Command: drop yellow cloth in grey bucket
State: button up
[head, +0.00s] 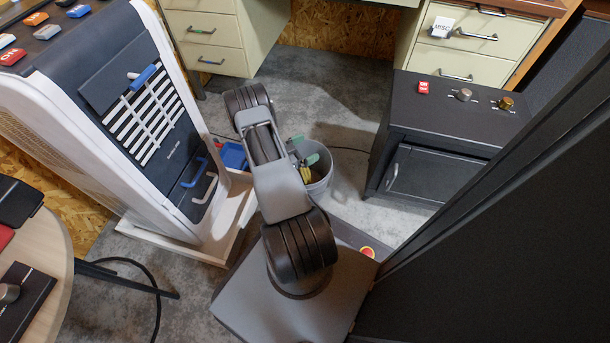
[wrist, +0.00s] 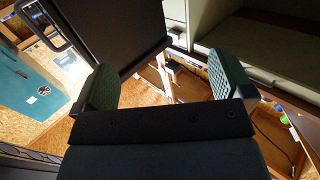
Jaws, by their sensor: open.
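The grey bucket (head: 321,187) stands on the floor in the head view, just beyond my arm, which hides its left side. A small yellow patch (head: 306,174) shows inside the bucket's mouth and looks like the yellow cloth; my arm covers part of it. My gripper (head: 304,151) is over the bucket, with its green finger pads showing at the opening. In the wrist view my gripper (wrist: 151,88) has its two green-padded fingers wide apart with nothing held between them. Neither the bucket nor the cloth can be made out in the wrist view.
A white and dark cooler unit (head: 165,130) stands at left, with a blue container (head: 233,156) beside it. A dark cabinet (head: 440,140) with knobs stands right of the bucket. A desk with drawers (head: 212,60) is behind. Grey floor (head: 330,75) is clear between them.

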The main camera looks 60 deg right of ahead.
jog(key=s+a+r+p, duration=0.6)
jog(key=s+a+r, duration=0.2)
jog(key=a, duration=0.3)
jog(key=shift+s+r+p, duration=0.2)
jog(key=shift+r+p, duration=0.15)
jog(key=shift+r, duration=0.45)
